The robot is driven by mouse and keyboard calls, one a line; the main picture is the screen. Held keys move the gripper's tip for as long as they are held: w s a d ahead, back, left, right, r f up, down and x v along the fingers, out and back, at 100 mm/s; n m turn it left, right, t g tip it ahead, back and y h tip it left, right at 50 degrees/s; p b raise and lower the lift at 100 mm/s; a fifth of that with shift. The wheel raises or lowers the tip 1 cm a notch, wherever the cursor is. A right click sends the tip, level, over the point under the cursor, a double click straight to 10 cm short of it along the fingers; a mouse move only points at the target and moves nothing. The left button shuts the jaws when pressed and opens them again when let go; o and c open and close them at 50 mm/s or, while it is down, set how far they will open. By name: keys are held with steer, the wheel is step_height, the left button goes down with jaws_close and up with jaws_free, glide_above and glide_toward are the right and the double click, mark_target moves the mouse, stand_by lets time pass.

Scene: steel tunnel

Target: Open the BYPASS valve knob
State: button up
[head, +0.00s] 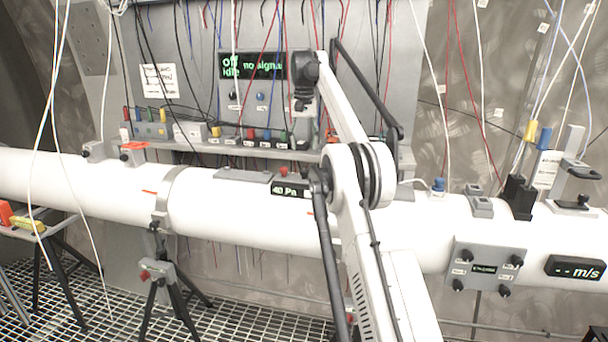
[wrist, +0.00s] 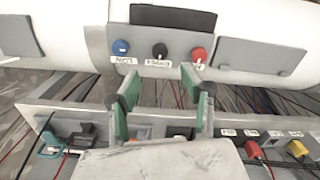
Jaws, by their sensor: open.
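In the wrist view a grey panel on the white pipe carries a row of three knobs. The black middle knob (wrist: 159,50) has a small white label (wrist: 158,63) below it that seems to read BYPASS, though it is blurred. A blue knob (wrist: 120,47) is to its left and a red knob (wrist: 198,54) to its right, each with a label. My gripper (wrist: 160,76) is open and empty, its fingers below the panel and on either side of the black knob's line, apart from it. In the head view my gripper (head: 302,104) hangs before the back panel; the black knob cannot be made out there.
A dark display (wrist: 173,17) sits above the knobs. A shelf (wrist: 72,119) with coloured connectors and cables runs below. In the head view the white pipe (head: 85,178) crosses the scene, and loose cables hang around my arm. Tripods stand on the grated floor.

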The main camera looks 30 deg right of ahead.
mark_target(304, 170)
step_height(304, 170, down, 9)
steer(key=shift+f+b, duration=0.1)
steer(key=shift+b, duration=0.25)
stand_by(0.3)
jaws_close()
